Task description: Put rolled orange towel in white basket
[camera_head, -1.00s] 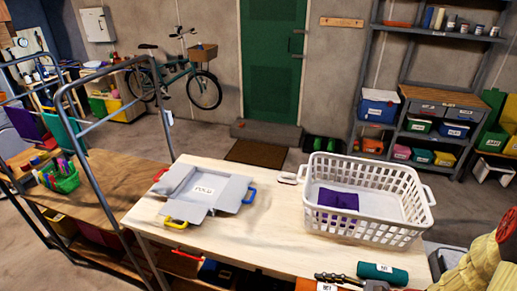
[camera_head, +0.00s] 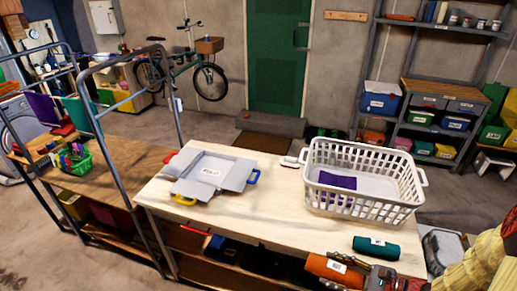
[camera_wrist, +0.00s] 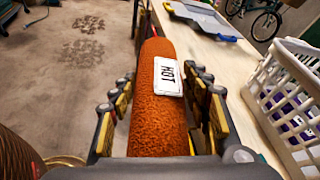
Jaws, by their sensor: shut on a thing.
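The rolled orange towel (camera_head: 327,267) with a white label is at the table's front edge in the head view. In the wrist view the towel (camera_wrist: 160,75) runs lengthwise between my fingers, its label reading "HOT". My gripper (camera_wrist: 160,108) is shut on it, with fingers on both sides. In the head view my gripper (camera_head: 376,279) is at the bottom edge, at the towel's right end. The white basket (camera_head: 408,196) stands on the table, behind the towel, with a folded purple cloth (camera_head: 338,181) inside. The basket (camera_wrist: 262,100) also shows at right in the wrist view.
A rolled dark green towel (camera_head: 390,248) lies on the table between my gripper and the basket. A grey folding board (camera_head: 210,172) lies at the table's left. Bare table top (camera_head: 265,215) lies between. A metal-framed bench (camera_head: 120,182) stands further left.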

